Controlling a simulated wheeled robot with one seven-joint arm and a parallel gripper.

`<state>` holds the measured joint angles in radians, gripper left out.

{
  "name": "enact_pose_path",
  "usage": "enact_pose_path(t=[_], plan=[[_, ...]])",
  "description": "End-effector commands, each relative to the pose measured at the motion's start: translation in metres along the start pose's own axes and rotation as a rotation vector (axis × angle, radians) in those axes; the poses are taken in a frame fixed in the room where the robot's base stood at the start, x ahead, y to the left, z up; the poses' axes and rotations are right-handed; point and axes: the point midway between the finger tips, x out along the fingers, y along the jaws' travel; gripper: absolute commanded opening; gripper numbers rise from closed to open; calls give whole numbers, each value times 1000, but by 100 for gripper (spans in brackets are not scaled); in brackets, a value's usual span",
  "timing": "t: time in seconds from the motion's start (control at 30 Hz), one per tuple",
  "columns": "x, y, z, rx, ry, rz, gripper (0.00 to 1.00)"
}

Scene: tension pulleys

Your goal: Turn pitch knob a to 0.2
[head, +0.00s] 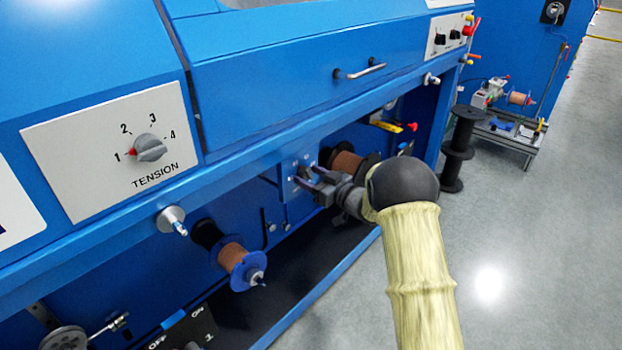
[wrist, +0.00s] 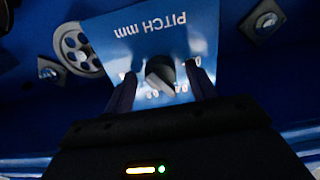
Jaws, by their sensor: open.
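The pitch knob (wrist: 160,72) is a dark knob on a blue plate (wrist: 150,32) marked PITCH mm, which appears upside down in the wrist view. My gripper (wrist: 160,78) is open, with one dark finger on each side of the knob. I cannot tell whether the fingers touch it. Scale numbers by the knob are partly hidden and blurred, so its setting is unclear. In the head view, my gripper (head: 305,176) reaches under the blue machine's ledge to the small plate (head: 291,188), and the knob is largely hidden there.
A spool of copper-coloured wire (head: 345,163) sits just behind my gripper, and another spool (head: 238,262) sticks out to the left. A TENSION knob (head: 149,148) is on the upper panel. The machine's ledge (head: 270,150) runs above my gripper. The grey floor at right is open.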

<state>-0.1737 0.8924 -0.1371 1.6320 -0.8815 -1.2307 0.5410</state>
Motion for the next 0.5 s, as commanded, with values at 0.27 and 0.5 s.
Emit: enact_pose_path(t=[0.27,0.5], plan=[[0,0,0,0,0,0,17],[-1,0,0,-6,0,0,12]])
